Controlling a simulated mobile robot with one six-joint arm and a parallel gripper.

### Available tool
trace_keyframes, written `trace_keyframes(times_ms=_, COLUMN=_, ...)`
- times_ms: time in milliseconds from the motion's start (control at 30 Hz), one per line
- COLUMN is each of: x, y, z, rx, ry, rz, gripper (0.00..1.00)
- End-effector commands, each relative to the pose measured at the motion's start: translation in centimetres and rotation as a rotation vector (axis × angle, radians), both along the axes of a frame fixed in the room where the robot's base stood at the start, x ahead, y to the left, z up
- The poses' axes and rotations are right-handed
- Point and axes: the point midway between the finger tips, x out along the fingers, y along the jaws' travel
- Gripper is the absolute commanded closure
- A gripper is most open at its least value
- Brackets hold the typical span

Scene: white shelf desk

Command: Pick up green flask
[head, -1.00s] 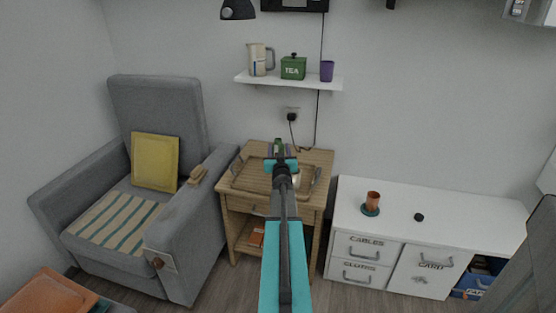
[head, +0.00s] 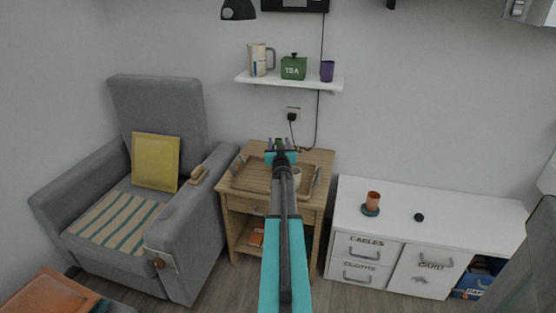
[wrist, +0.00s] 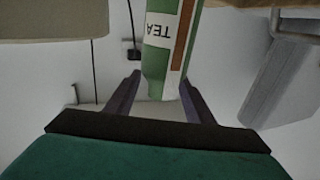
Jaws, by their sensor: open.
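One end lies between the fingers of my gripper (wrist: 152,92), which is open with a gap on both sides of the flask; the other end runs out of the picture. My wrist hides the rest. I cannot tell whether the fingers touch it.
A tray with handles (head: 245,178) and a pale mug (head: 297,174) are on the side table, partly behind my arm. An armchair (head: 190,225) stands close at left.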

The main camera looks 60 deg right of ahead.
Motion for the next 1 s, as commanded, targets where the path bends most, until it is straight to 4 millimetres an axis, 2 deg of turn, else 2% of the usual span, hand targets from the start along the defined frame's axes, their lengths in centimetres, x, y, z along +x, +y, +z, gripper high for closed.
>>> trace_keyframes(times_ms=433, x=-0.07, y=-0.01, z=0.02, rx=0.000, ry=0.000, rz=-0.001, gripper=0.51)
trace_keyframes(times_ms=733, x=-0.09, y=-0.03, z=0.02, rx=0.000, ry=0.000, rz=-0.001, gripper=1.00)
trace_keyframes(times_ms=1000, x=-0.10, y=-0.05, z=0.16, rx=-0.002, ry=-0.002, rz=-0.001, gripper=1.00)
